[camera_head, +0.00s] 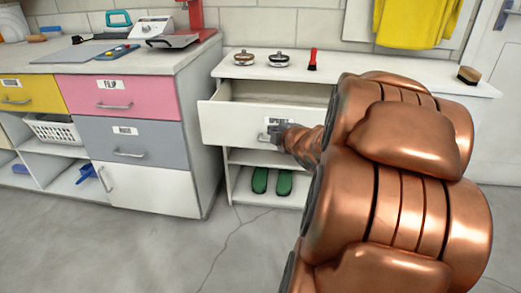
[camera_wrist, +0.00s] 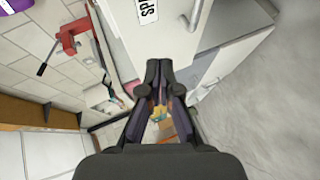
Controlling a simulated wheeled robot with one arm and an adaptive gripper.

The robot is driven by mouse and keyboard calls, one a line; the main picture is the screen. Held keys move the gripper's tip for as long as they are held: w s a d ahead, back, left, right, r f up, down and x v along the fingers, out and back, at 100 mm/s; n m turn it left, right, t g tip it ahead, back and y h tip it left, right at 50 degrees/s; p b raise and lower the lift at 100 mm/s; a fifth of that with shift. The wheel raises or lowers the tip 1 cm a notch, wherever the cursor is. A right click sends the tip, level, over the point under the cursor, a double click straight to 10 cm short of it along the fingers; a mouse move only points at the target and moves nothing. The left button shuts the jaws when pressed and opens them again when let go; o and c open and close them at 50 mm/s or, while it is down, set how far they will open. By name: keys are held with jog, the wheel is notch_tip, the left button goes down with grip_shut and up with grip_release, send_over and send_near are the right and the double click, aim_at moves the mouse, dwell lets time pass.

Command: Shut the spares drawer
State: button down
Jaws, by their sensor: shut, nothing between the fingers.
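The white spares drawer (camera_head: 228,124) stands pulled out from the white cabinet under the right-hand counter, and its inside shows over the front. My gripper (camera_head: 278,131) is shut and empty, at the drawer front, over part of its label and handle. Whether it touches the front I cannot tell. In the wrist view my gripper (camera_wrist: 160,68) has its fingertips together, just below a white front with a label (camera_wrist: 147,10) beginning "SP". My copper-coloured arm hides the right part of the drawer.
Green shoes (camera_head: 260,181) lie on the shelf below the drawer. Two round lidded items and a red item (camera_head: 313,60) stand on the countertop (camera_head: 350,73), with a brush (camera_head: 468,75) at its right. Pink (camera_head: 140,97) and grey drawers at left are shut. Floor in front is clear.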

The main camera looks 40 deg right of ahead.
notch_tip(320, 180, down, 5)
jog(key=s+n+t+y+b, duration=0.1)
jog(key=n+t+y+b, duration=0.15)
jog(key=b, duration=0.35)
jog(key=n+t, duration=0.2)
jog(key=n, duration=0.1)
send_near(254, 126)
jog(key=w+a, duration=0.2)
jog(key=w, duration=0.2)
jog(key=shift+w+d+f+m+b, duration=0.1)
jog(key=shift+w+d+m+b, duration=0.15)
jog(key=shift+w+d+b, duration=0.35)
jog(key=shift+w+d, duration=0.45)
jog(key=shift+d, duration=0.3)
jog(key=shift+w+d, duration=0.1)
jog(key=shift+d, duration=0.05)
